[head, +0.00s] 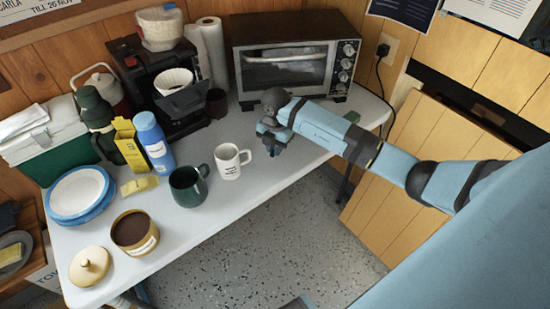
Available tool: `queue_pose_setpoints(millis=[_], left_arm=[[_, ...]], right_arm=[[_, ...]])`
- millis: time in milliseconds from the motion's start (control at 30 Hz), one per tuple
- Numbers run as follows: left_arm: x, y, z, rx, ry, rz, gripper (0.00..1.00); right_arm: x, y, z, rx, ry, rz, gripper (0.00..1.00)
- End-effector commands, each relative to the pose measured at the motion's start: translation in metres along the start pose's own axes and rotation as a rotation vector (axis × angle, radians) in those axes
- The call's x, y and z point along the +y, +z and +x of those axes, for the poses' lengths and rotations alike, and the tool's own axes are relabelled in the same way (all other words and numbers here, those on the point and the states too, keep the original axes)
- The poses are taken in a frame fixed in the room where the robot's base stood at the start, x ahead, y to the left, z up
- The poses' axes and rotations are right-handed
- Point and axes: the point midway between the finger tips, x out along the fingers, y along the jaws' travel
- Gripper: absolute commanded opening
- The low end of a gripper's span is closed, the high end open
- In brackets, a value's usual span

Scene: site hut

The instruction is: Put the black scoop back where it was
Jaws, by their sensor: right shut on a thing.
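My right gripper (270,136) is over the front edge of the white table, just right of the white mug. It is shut on a small dark thing that appears to be the black scoop; the fingers mostly hide it, and its shape is hard to make out. No other black scoop shows. An open mustard-coloured canister (127,246) full of brown grounds stands at the table's front left. Its round lid (89,266) lies beside it. My left gripper is not in view.
The table (225,203) holds a white mug (231,161), a dark green mug (188,186), a blue bottle (153,141), a yellow box (129,145) and plates (77,194). A coffee maker (165,90) and toaster oven (290,62) stand behind. The table's front right is clear.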

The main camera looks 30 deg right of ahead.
Motion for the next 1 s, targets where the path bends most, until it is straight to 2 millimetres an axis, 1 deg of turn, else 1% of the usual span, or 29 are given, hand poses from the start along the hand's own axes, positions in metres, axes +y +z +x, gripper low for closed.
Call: queue_pose_setpoints(millis=[33, 167, 433, 700, 833, 867, 900, 933, 967, 1000], left_arm=[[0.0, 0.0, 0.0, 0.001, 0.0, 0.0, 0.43], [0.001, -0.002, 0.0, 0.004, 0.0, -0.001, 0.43], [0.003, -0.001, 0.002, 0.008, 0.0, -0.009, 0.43], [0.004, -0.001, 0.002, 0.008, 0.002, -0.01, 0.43], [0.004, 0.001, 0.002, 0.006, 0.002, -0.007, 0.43], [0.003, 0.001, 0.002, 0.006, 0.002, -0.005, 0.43], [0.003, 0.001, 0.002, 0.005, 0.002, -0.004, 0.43], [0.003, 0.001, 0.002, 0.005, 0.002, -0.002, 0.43], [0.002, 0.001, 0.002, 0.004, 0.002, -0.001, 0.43], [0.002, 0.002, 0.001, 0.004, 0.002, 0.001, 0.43]], right_arm=[[0.0, 0.0, 0.005, 0.001, 0.0, 0.0, 0.0], [0.0, 0.0, 0.012, 0.0, 0.001, -0.001, 0.0], [0.0, 0.001, 0.049, 0.001, -0.001, 0.0, 0.0], [0.0, 0.001, 0.05, 0.0, 0.001, -0.001, 0.0], [0.0, 0.001, 0.054, -0.001, 0.0, -0.001, 0.0], [0.0, 0.001, 0.053, -0.001, 0.001, -0.001, 0.21], [0.0, 0.001, 0.053, -0.001, 0.001, -0.001, 0.3], [0.0, 0.001, 0.053, -0.001, 0.001, -0.001, 0.37], [0.0, 0.001, 0.053, -0.001, 0.001, -0.001, 0.39], [0.0, 0.001, 0.053, -0.001, 0.001, -0.001, 0.39]])
